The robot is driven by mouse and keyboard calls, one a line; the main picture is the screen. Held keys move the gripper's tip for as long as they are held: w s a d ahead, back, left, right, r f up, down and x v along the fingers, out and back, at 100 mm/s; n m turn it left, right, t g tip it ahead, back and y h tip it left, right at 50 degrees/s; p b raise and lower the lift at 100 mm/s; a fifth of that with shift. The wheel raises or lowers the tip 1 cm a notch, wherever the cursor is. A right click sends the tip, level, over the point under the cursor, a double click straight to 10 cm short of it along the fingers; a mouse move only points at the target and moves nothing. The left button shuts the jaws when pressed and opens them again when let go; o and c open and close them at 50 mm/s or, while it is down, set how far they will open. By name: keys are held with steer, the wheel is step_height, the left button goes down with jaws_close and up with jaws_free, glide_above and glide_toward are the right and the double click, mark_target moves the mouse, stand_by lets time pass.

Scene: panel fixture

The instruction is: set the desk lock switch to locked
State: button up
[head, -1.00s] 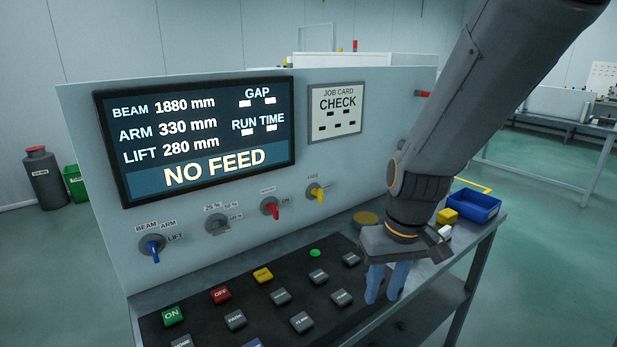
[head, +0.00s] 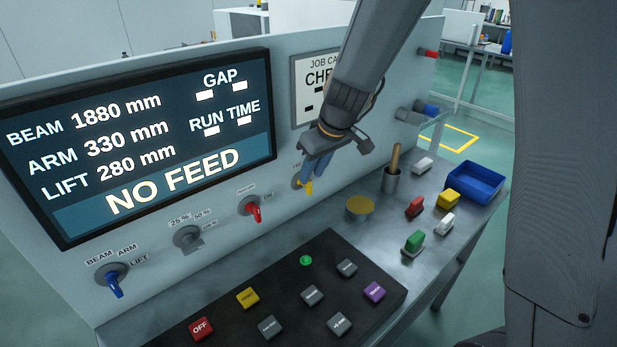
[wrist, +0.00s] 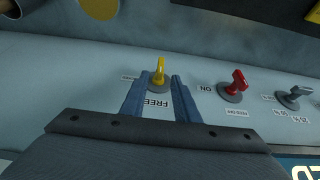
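The desk lock switch is most likely the yellow-handled switch (head: 308,187) on the sloping panel, right of the red switch. In the wrist view its yellow handle (wrist: 160,68) stands near a label reading FREE, which appears upside down. A smaller label left of it is too small to read. My gripper (head: 317,165) is at this switch, coming from above. In the wrist view the two blue fingers of my gripper (wrist: 159,82) are apart, with the handle between or just beyond their tips. Contact cannot be told. The fingers partly hide the switch label in the head view.
The red switch (head: 253,210) is nearby on the panel, with a grey switch (head: 188,237) and blue switch (head: 113,282) farther left. A button pad (head: 290,285) lies below.

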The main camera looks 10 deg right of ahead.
steer(key=shift+x, duration=2.2)
jaws_close()
